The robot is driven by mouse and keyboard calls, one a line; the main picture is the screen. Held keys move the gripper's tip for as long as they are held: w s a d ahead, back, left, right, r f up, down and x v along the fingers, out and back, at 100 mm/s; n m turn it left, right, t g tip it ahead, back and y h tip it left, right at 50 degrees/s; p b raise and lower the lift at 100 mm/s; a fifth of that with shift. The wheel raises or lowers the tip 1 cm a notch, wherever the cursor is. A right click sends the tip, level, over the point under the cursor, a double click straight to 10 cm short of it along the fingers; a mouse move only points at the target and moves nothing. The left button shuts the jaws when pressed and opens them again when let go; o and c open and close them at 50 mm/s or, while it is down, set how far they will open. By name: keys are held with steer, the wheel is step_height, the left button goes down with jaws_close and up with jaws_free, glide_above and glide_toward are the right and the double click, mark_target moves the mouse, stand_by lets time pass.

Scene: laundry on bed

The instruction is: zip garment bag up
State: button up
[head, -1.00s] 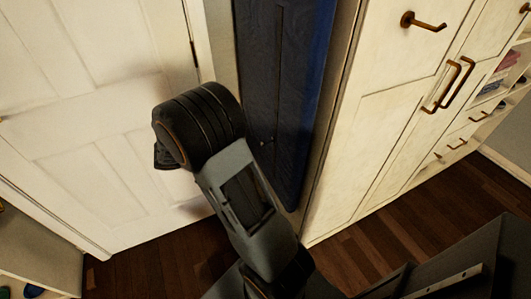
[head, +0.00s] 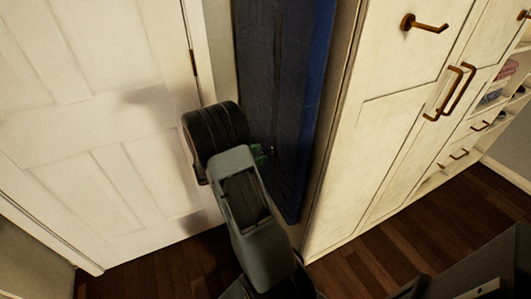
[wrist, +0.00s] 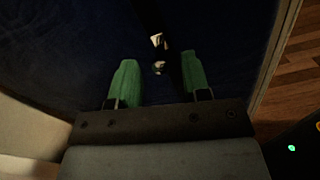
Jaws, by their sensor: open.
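The dark blue garment bag (head: 300,90) hangs upright between the white door and the cabinet. A dark zip line (head: 276,50) runs down its front. My gripper (head: 264,153) is at the lower part of the bag, partly hidden behind my arm; a bit of green finger shows. In the wrist view, its two green fingers (wrist: 158,59) are apart. A small shiny metal zip pull (wrist: 157,41) shows between and just ahead of the fingertips, against the dark bag (wrist: 60,50). I cannot tell whether a finger touches the bag.
A white panelled door (head: 90,120) stands close on the left of my arm. A cream cabinet (head: 390,130) with brass handles and a brass hook (head: 424,24) stands close on the right. Shelves with folded cloth are at the far right. Dark wooden floor (head: 190,265) lies below.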

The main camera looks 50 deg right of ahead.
mark_target(266, 152)
steer(key=shift+x, duration=1.5)
jaws_close()
